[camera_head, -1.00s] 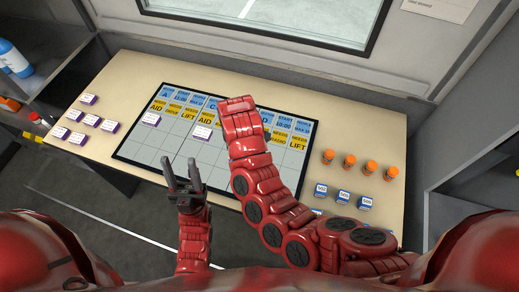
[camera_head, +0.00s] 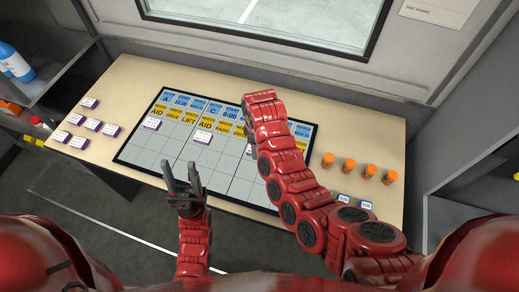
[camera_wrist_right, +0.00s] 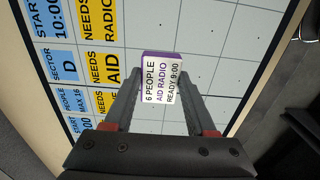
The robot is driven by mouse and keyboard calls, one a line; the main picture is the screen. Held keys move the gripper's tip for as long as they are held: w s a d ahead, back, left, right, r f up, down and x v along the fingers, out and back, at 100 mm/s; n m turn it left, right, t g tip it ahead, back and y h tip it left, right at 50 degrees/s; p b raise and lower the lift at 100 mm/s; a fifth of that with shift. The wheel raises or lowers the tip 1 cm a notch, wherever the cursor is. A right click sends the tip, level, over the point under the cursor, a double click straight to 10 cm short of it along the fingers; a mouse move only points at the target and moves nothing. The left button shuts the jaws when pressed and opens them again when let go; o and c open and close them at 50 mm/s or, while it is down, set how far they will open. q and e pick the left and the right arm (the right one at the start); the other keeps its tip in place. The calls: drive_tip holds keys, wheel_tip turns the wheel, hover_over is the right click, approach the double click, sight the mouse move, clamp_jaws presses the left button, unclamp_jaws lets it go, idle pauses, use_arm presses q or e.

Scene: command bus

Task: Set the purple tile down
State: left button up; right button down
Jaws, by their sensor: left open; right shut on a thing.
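The purple tile (camera_wrist_right: 162,78) is between the fingers of my right gripper (camera_wrist_right: 160,92) in the right wrist view. It has a white face reading 6 PEOPLE, AID RADIO, READY 9:00. It is over the grid board (camera_wrist_right: 205,30), beside the NEEDS AID card of sector D. Whether it touches the board I cannot tell. In the head view my right arm hides the gripper; a purple-edged tile (camera_head: 249,151) by the arm appears to be this one. My left gripper (camera_head: 181,170) is open and empty at the front edge of the board.
Two similar tiles lie on the board (camera_head: 203,137), (camera_head: 151,123). Several more lie at the table's left (camera_head: 91,103). The board's lower cells are clear. A window is behind the table (camera_head: 120,75).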

drive_tip(key=shift+w+d+f, duration=0.1)
drive_tip(key=shift+w+d, duration=0.25)
drive_tip(key=shift+w, duration=0.1)
drive_tip(key=shift+f+p, duration=0.55)
drive_tip(key=shift+p, duration=0.05)
drive_tip(key=shift+f+p, duration=0.35)
drive_tip(key=shift+f, duration=0.85)
drive_tip(key=shift+f, duration=0.15)
drive_tip(key=shift+c, duration=1.1)
unclamp_jaws()
